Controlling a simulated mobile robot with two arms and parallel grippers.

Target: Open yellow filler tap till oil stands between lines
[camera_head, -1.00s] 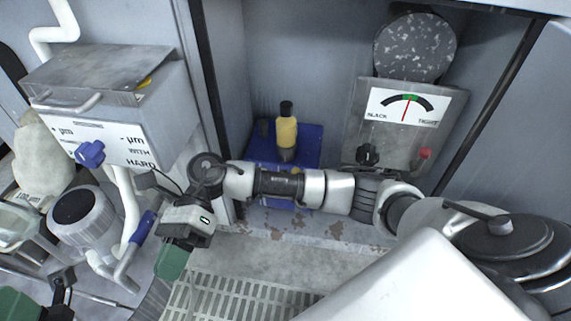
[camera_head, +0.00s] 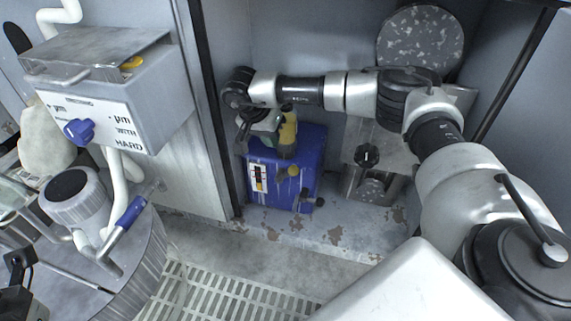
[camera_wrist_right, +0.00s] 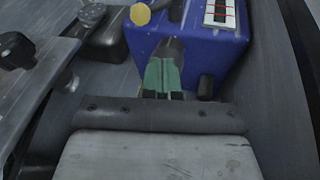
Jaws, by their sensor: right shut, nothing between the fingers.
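The blue oil box (camera_head: 315,150) stands on the cabinet floor; it also shows in the wrist view (camera_wrist_right: 190,42). A yellow bottle (camera_head: 288,133) stands on top. The yellow tap knob (camera_head: 293,170) is on the box's front; in the wrist view it (camera_wrist_right: 140,14) is at the top edge. The sight gauge (camera_head: 258,178) is white with red lines in the wrist view (camera_wrist_right: 220,12); I cannot read the oil level. My right gripper (camera_head: 268,137) is over the box's top left, its green fingers (camera_wrist_right: 161,76) shut and empty. Dark parts at bottom left may be my left gripper.
A grey panel with a black knob (camera_head: 367,155) is right of the box, partly behind my right arm. A grey box with a blue knob (camera_head: 79,132) is on the left. A round drum (camera_head: 110,265) is below it. The grated floor (camera_head: 225,300) in front is clear.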

